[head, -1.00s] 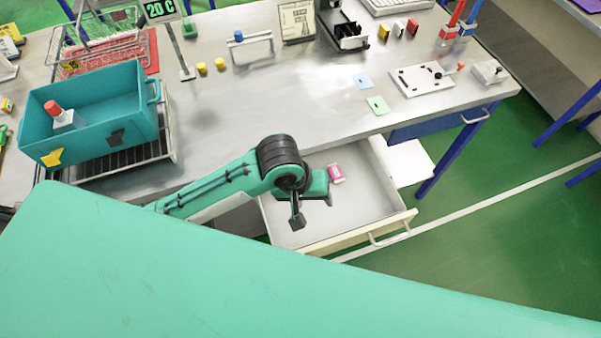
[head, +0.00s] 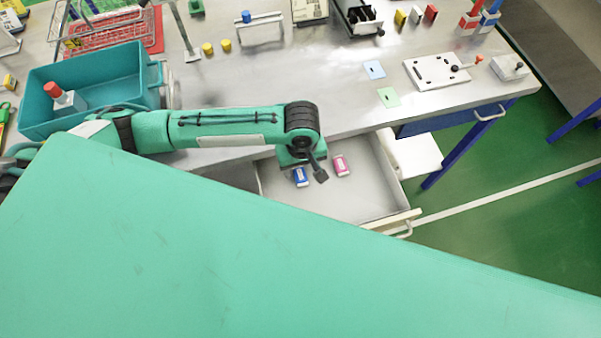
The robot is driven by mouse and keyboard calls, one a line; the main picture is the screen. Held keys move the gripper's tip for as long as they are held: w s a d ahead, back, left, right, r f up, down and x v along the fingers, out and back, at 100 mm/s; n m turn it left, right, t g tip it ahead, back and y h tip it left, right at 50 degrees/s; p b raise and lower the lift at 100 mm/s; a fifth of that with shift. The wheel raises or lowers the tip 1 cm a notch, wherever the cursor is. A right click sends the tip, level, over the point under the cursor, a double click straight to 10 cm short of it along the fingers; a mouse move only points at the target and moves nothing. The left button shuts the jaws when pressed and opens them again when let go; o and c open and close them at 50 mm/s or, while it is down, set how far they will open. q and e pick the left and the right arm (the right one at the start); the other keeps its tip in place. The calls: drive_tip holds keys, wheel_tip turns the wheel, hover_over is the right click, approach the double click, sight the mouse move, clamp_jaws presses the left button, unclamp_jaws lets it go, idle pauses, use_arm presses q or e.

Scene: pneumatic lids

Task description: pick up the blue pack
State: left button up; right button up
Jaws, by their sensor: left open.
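The blue pack (head: 301,177) is a small blue and white packet lying in the open drawer (head: 365,208), on the left part of its floor. My left gripper (head: 312,174) is over the drawer, close above and beside the blue pack. Its fingers are open, and one dark finger shows to the right of the pack. I cannot tell whether it touches the pack. The upper end of the pack is close to the gripper body. My right gripper is not in view.
A pink pack (head: 341,165) lies in the drawer just right of the blue one. The drawer's walls and the metal table (head: 250,80) edge surround the gripper. A teal bin (head: 100,82) stands on the table at the left. The drawer's right part is clear.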

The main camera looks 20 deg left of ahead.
sight(301, 178)
use_arm(q)
wheel_tip(301, 178, down, 2)
drive_tip(key=shift+f, duration=0.2)
drive_tip(key=shift+w+a+f+p, duration=0.15)
drive_tip(key=shift+f+p, duration=0.1)
drive_tip(key=shift+f, duration=0.6)
drive_tip(key=shift+w+d+f+p, duration=0.15)
drive_tip(key=shift+f+p, duration=0.15)
drive_tip(key=shift+f, duration=0.55)
drive_tip(key=shift+w+a+f+p, duration=0.15)
drive_tip(key=shift+f+p, duration=0.1)
drive_tip(key=shift+f, duration=0.6)
drive_tip(key=c, duration=1.1)
drive_tip(key=shift+o, duration=0.2)
drive_tip(key=shift+r, duration=0.1)
